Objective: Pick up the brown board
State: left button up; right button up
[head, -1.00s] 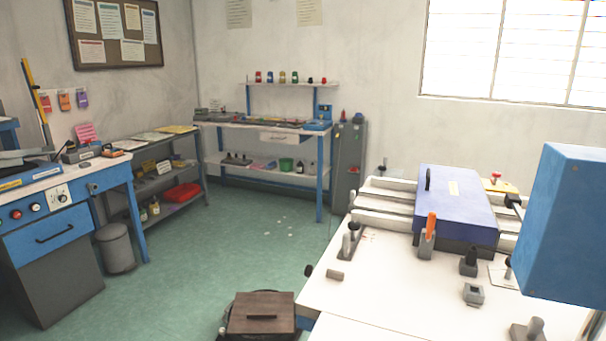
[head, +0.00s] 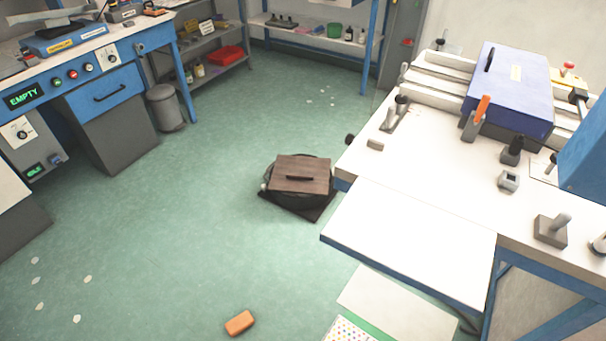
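The brown board (head: 300,181) is a flat wooden-looking square with a dark bar handle on top. It lies on a round dark container or base on the floor, near the middle of the head view. A dark flat mat (head: 317,211) shows under that base. The board stands just left of the white workbench's corner. Neither of my grippers shows in the head view.
The white workbench (head: 420,160) with a blue box (head: 507,88) and clamps fills the right. A white side panel (head: 410,235) juts out low in front. An orange block (head: 239,323) lies on the green floor. Open floor (head: 170,230) spreads to the left.

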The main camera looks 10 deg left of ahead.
aim_at(301, 172)
jog(key=i+j+u, duration=0.2)
jog(key=j+u, duration=0.25)
jog(key=j, duration=0.15)
jog(key=i+j+u, duration=0.3)
jog(key=j+u, duration=0.15)
jog(key=i+j+u, duration=0.65)
jog(key=i, duration=0.25)
jog(key=i+j+u, duration=0.2)
jog(key=i, duration=0.3)
jog(key=i+l+z, duration=0.15)
jog(key=i+z, duration=0.15)
jog(key=z, duration=0.15)
jog(key=i+z, duration=0.65)
jog(key=z, duration=0.2)
jog(key=i+j+z, duration=0.2)
jog(key=z, duration=0.2)
jog(key=i, duration=0.1)
